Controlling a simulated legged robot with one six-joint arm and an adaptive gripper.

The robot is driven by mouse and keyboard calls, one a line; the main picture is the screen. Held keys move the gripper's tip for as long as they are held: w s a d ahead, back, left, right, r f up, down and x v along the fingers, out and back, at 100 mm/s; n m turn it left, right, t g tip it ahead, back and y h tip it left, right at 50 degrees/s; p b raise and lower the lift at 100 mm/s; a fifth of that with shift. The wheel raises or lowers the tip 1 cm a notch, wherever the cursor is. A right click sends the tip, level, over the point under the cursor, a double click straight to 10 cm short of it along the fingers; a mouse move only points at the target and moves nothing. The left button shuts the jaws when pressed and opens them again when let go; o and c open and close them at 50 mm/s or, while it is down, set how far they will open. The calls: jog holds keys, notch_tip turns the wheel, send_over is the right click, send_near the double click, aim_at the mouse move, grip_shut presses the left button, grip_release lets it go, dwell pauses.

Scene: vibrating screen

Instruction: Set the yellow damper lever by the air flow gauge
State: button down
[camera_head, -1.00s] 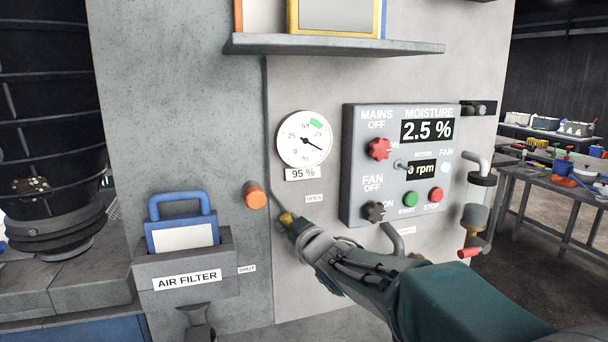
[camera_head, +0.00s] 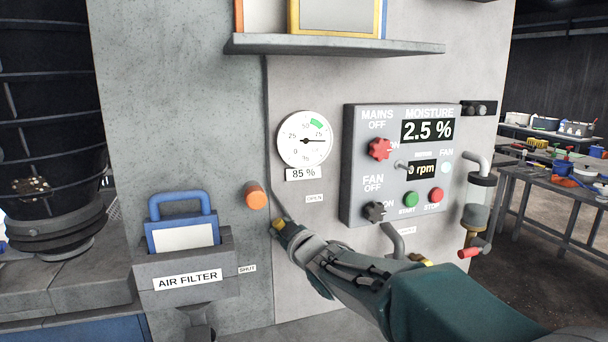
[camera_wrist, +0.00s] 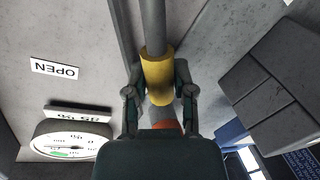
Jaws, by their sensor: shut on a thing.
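The yellow damper lever grip (camera_wrist: 157,75) sits between the fingers of my gripper (camera_wrist: 160,100) in the wrist view, on a grey rod (camera_wrist: 152,25). In the head view my gripper (camera_head: 283,228) is shut on the yellow lever end (camera_head: 278,223), between the OPEN (camera_head: 314,198) and SHUT (camera_head: 247,269) labels. The round air flow gauge (camera_head: 304,140) is above it, with a green band near the upper right. Its needle points right, below the green band, and the plate under it (camera_head: 303,174) reads 85 %.
An orange knob (camera_head: 255,195) sticks out just left of the lever. The control panel (camera_head: 352,165) with red and black knobs is to the right. The air filter box (camera_head: 185,275) is at lower left. A shelf (camera_head: 335,45) juts out above the gauge.

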aim_at(260, 245)
jog(key=shift+f, duration=0.25)
dwell(0.7)
jog(key=shift+s+a+f+n+h, duration=0.2)
jog(key=shift+a+f+n, duration=0.35)
jog(key=shift+n, duration=0.15)
jog(key=shift+s+a+f+n+h, duration=0.2)
jog(key=shift+a+f+n, duration=0.2)
jog(key=shift+a+n, duration=0.25)
jog(key=shift+s+a+f+n+h, duration=0.1)
jog(key=shift+a+f+n+h, duration=0.25)
jog(key=shift+f+n, duration=0.45)
jog(key=shift+s+a+f+n+h, duration=0.15)
jog(key=shift+a+f+n, duration=0.35)
jog(key=shift+n, duration=0.45)
jog(key=shift+d+r, duration=0.1)
jog(key=shift+d, duration=0.05)
jog(key=shift+w+d+r+m+y, duration=0.25)
jog(key=shift+d+r+m, duration=0.2)
jog(key=shift+r+m, duration=0.4)
jog(key=shift+w+d+r+m+y, duration=0.2)
jog(key=shift+d+r+m, duration=0.35)
jog(key=shift+m, duration=0.4)
jog(key=shift+s+a, duration=0.1)
dwell(1.4)
jog(key=c, duration=0.8)
grip_release()
jog(key=shift+o, duration=0.2)
